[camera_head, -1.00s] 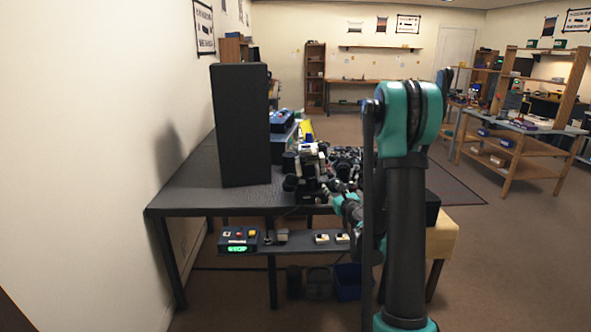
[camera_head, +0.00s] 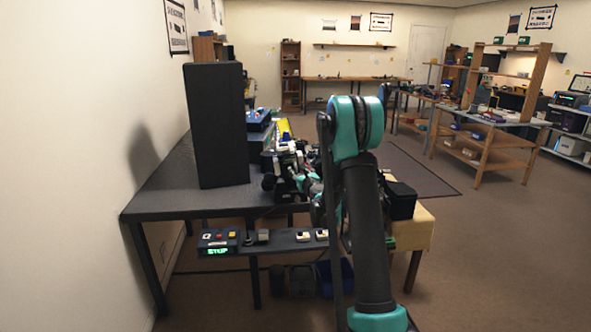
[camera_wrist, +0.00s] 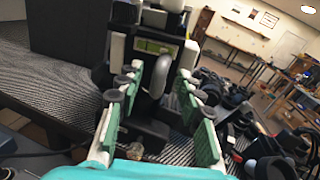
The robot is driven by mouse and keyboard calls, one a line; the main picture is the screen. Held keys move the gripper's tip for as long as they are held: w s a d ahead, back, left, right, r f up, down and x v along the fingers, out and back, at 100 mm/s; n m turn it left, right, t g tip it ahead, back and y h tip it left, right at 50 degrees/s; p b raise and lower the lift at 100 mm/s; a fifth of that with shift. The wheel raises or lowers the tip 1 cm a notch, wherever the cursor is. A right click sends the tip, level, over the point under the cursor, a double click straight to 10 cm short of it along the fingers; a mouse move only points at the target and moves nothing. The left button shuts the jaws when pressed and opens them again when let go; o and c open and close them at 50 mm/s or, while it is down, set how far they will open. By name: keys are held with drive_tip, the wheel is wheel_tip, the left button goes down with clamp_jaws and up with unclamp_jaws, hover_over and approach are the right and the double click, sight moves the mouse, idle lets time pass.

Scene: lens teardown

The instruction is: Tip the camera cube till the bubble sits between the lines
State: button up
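A black device with pale upright sides (camera_wrist: 150,75) stands ahead of my gripper in the wrist view, apparently the camera cube. A small yellow-green level window (camera_wrist: 153,46) is on its face; the bubble and lines are too small to read. A grey curved lever or loop (camera_wrist: 161,75) stands in front of it. My gripper (camera_wrist: 157,92) is open, its green-padded fingers spread either side of the loop; I cannot tell whether they touch anything. In the head view, my gripper and the device are mostly lost among dark parts on the bench (camera_head: 165,207).
A tall black box (camera_head: 216,125) stands on the bench at left. Dark clutter (camera_wrist: 240,115) lies right of the device in the wrist view. A control box with a green display (camera_head: 217,242) is on a lower shelf. Open floor (camera_head: 480,260) lies at right.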

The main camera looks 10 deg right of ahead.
sight(288, 162)
drive_tip(key=shift+w+a, duration=0.25)
drive_tip(key=shift+w, duration=1.05)
drive_tip(key=shift+c, duration=0.4)
clamp_jaws()
